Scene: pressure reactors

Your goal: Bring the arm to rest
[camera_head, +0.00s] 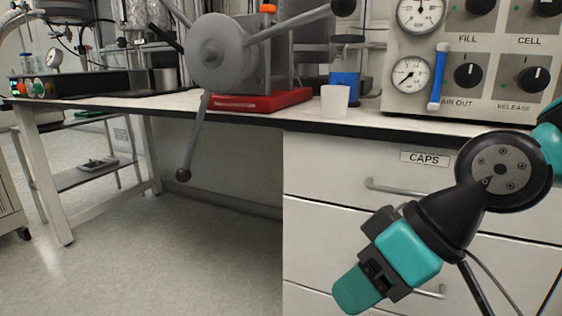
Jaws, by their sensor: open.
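My gripper (378,272) hangs at the lower right of the head view, at the end of my arm. It has teal and black parts and points down and to the left. It is open, and I see no object held in it. It is in front of the white drawer fronts below the bench, beneath the CAPS label (424,158). Whether it touches the drawers cannot be told from this one view. The rest of my arm runs off the right edge.
The white bench top (150,103) runs across the view. On it stand a grey reactor (222,58) with long lever handles on a red base (262,99), a white cup (335,101), a blue-filled bottle (345,82) and a gauge panel (420,100). Open floor (170,265) lies left.

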